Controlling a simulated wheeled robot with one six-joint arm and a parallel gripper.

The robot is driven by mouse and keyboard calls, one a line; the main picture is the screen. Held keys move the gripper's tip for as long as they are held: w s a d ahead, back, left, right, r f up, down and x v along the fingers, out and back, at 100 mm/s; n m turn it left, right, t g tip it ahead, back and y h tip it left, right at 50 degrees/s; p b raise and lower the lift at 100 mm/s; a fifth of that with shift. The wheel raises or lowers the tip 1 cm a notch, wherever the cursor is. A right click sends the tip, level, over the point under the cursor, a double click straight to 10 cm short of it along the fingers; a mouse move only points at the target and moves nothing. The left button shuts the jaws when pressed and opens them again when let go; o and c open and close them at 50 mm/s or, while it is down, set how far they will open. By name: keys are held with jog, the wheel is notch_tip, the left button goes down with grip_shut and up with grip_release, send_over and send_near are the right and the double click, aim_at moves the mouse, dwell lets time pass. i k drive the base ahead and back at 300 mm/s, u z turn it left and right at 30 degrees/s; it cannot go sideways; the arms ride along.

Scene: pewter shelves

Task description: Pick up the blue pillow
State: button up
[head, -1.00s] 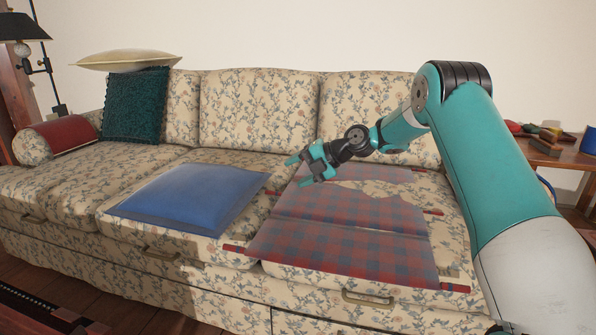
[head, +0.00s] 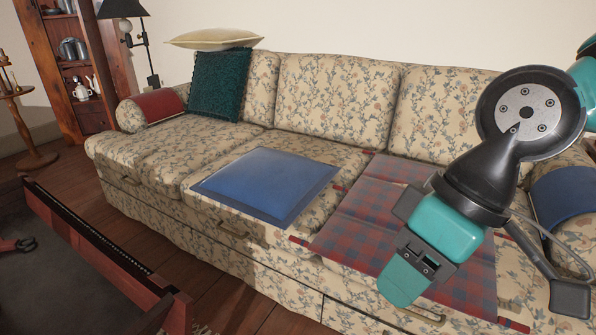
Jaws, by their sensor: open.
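The blue pillow (head: 265,184) is a flat, square cushion lying on the sofa seat (head: 215,150), left of the red-and-blue plaid cloth (head: 375,212). My gripper (head: 412,265) is large in the foreground at the right, in front of the cloth and pointing down toward the lower left. It is open and holds nothing that I can see. It is apart from the pillow, to its right in the picture. The pillow is fully in view, and my gripper hides part of the cloth.
A dark green pillow (head: 220,85) leans at the sofa's left end, with a cream pillow (head: 214,39) above it. A red cloth (head: 162,107) covers the left armrest. A wooden-framed piece (head: 95,250) stands at the lower left. Floor shows between it and the sofa.

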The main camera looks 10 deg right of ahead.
aim_at(274, 187)
jog(key=z, duration=2)
jog(key=k, duration=1.25)
jog(key=u, duration=2.3)
jog(key=i, duration=0.5)
jog(key=z, duration=0.05)
